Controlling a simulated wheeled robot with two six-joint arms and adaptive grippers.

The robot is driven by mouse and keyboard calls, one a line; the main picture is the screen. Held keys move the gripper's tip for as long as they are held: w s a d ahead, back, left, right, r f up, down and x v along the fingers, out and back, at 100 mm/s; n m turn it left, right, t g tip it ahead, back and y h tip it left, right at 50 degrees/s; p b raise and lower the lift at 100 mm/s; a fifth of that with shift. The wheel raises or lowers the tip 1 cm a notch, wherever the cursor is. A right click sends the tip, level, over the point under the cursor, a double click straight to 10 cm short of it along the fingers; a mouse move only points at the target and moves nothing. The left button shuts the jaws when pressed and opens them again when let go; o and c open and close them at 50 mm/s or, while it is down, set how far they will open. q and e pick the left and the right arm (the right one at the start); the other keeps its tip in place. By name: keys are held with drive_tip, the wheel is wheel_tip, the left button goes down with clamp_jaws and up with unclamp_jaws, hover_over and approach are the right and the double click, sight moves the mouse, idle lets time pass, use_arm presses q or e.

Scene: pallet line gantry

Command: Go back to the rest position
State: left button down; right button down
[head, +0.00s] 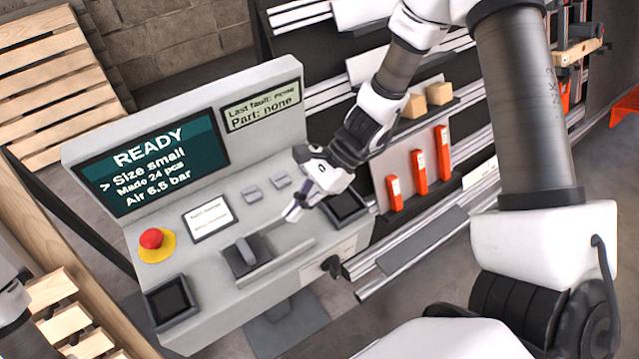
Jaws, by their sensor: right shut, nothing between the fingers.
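My right gripper (296,208) is shut and empty. It hangs over the right part of the grey control console (225,315), near a dark square tray (345,206) at the console's right end. Whether its fingertips touch the panel I cannot tell. My right arm comes in from the right side and reaches across to the console. At the left edge only a white and dark piece of my left arm shows; my left gripper is out of the picture.
The console carries a READY screen (152,160), a red stop button (152,239), a lever (246,252) and another dark tray (170,301). Behind stands a rack with orange-red tools (419,172) and wooden blocks (439,94). Pallets (50,70) lean at the upper left.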

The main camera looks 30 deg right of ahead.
drive_tip(key=shift+p+v, duration=0.6)
drive_tip(key=shift+v, duration=1.95)
drive_tip(key=s+f+g, duration=0.1)
drive_tip(key=s+f, duration=0.1)
drive_tip(key=s+a+f+g, duration=0.1)
drive_tip(key=s+f, duration=0.1)
drive_tip(key=s+a+f+h, duration=0.1)
drive_tip(key=s+f, duration=0.1)
drive_tip(key=shift+s+g, duration=0.2)
drive_tip(key=shift+g, duration=0.2)
drive_tip(key=s+d+f+n+g+h, duration=0.2)
drive_tip(key=s+f+n+h, duration=0.2)
drive_tip(key=s+f, duration=0.3)
drive_tip(key=s+d+f+n+g+h, duration=0.25)
drive_tip(key=s+f+n, duration=0.2)
drive_tip(key=s, duration=0.45)
drive_tip(key=w+f+n+t+h, duration=0.2)
drive_tip(key=w+f+n+t, duration=0.2)
drive_tip(key=w+n+t, duration=0.2)
drive_tip(key=d+n+t, duration=0.1)
drive_tip(key=n, duration=0.1)
drive_tip(key=shift+w+n+t, duration=0.35)
drive_tip(key=shift+w, duration=0.05)
